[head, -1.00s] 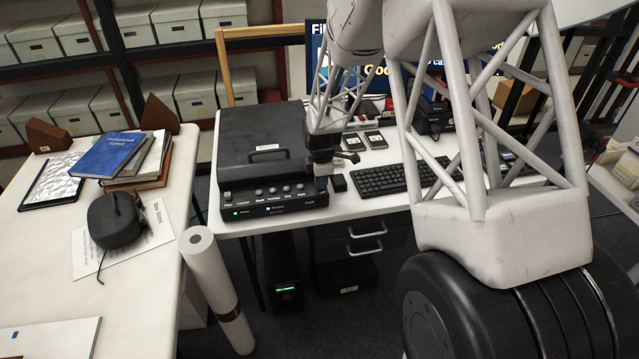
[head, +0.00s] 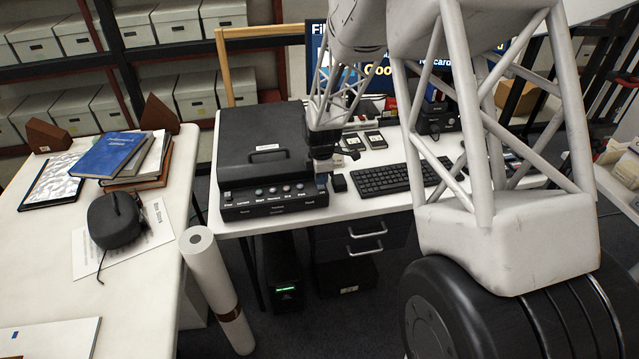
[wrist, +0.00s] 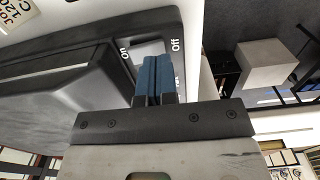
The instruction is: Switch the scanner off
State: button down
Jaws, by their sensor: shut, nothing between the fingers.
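The scanner (head: 262,135) is a black flat box with a closed lid on the white desk. Its front panel (head: 270,199) carries a row of buttons, and no lamps glow on it. In the wrist view, a grey rocker switch (wrist: 149,47) sits on the scanner's dark side between the words "On" and "Off". My gripper (wrist: 156,72) is shut and empty, its blue fingertips together at the switch, close to the "Off" side. I cannot tell whether they touch it. In the head view, my arm reaches down to the scanner's right side and the fingertips are hard to make out.
A monitor (head: 385,78) stands behind. A paper roll (head: 215,285) leans in front, near the left table with books (head: 125,155). A black unit (head: 285,275) with a green light stands below the desk.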

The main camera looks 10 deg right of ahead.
aim_at(321, 188)
jog(key=shift+r, duration=2.15)
jog(key=shift+r, duration=0.1)
jog(key=shift+s+r, duration=0.2)
jog(key=shift+r, duration=0.05)
jog(key=s+d+r+m+t, duration=0.1)
jog(key=s+r+m, duration=0.8)
jog(key=s+r, duration=0.9)
jog(key=s+r+m, duration=0.2)
jog(key=s+m, duration=0.2)
jog(key=s, duration=0.7)
jog(key=s+r+m+t, duration=0.1)
jog(key=s+r+m, duration=0.2)
jog(key=s, duration=0.8)
jog(key=shift+s+d+r+m+t, duration=0.2)
jog(key=shift+d+m+t, duration=0.1)
jog(key=shift+m, duration=0.8)
jog(key=shift+w, duration=0.1)
